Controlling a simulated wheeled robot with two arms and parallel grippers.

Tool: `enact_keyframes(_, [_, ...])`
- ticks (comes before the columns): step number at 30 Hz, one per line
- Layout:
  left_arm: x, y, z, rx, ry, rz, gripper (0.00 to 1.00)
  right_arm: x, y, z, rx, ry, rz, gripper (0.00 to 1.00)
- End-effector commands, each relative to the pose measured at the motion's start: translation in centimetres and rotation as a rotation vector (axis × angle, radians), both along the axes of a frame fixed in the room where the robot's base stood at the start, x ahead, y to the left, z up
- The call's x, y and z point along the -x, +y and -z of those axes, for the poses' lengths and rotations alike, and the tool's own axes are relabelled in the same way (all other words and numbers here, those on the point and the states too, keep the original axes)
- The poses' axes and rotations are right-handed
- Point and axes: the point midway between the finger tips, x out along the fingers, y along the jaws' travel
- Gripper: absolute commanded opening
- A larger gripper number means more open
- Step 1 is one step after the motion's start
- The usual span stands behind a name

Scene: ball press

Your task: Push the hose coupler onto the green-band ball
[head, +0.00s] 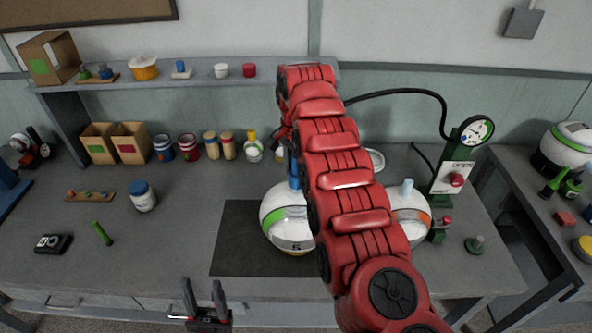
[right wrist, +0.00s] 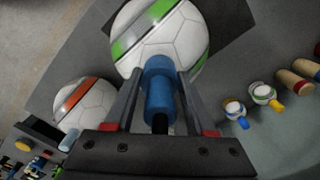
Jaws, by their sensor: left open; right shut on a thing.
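The white ball with a green band (head: 272,217) sits on the dark mat; it also shows at the top of the right wrist view (right wrist: 160,38). The blue hose coupler (right wrist: 159,88) is between the fingers of my right gripper (right wrist: 158,80), which is shut on it. In the head view the coupler (head: 294,176) stands roughly upright at the top of the green-band ball. Its lower end overlaps the ball in view; I cannot tell how far it is on. My red right arm hides most of that gripper. My left gripper (head: 205,299) is open and empty at the bench's front edge.
An orange-band ball (head: 410,217) with a pale blue piece on top stands right of my arm. A pump stand with gauge (head: 476,132) and lever is behind it, with a black hose (head: 415,90).

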Motion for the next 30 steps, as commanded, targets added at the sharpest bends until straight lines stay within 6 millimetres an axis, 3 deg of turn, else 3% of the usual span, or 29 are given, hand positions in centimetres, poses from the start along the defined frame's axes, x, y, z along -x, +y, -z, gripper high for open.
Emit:
enact_keyframes(6, [0.0,0.0,0.6,0.0,0.0,0.0,0.5,0.0,0.0,0.7,0.0,0.0,0.0,0.0])
enact_keyframes(7, [0.0,0.0,0.6,0.0,0.0,0.0,0.5,0.0,0.0,0.6,0.0,0.0,0.0,0.56])
enact_keyframes(12, [0.0,0.0,0.5,0.0,0.0,0.0,0.5,0.0,0.0,0.5,0.0,0.0,0.0,0.87])
enact_keyframes(23, [0.0,0.0,0.4,0.0,0.0,0.0,0.5,0.0,0.0,0.3,-0.001,-0.001,0.0,0.9])
enact_keyframes(30, [0.0,0.0,0.1,0.0,0.0,0.0,0.5,-0.2,-0.2,-2.0,-0.002,-0.004,0.001,0.9])
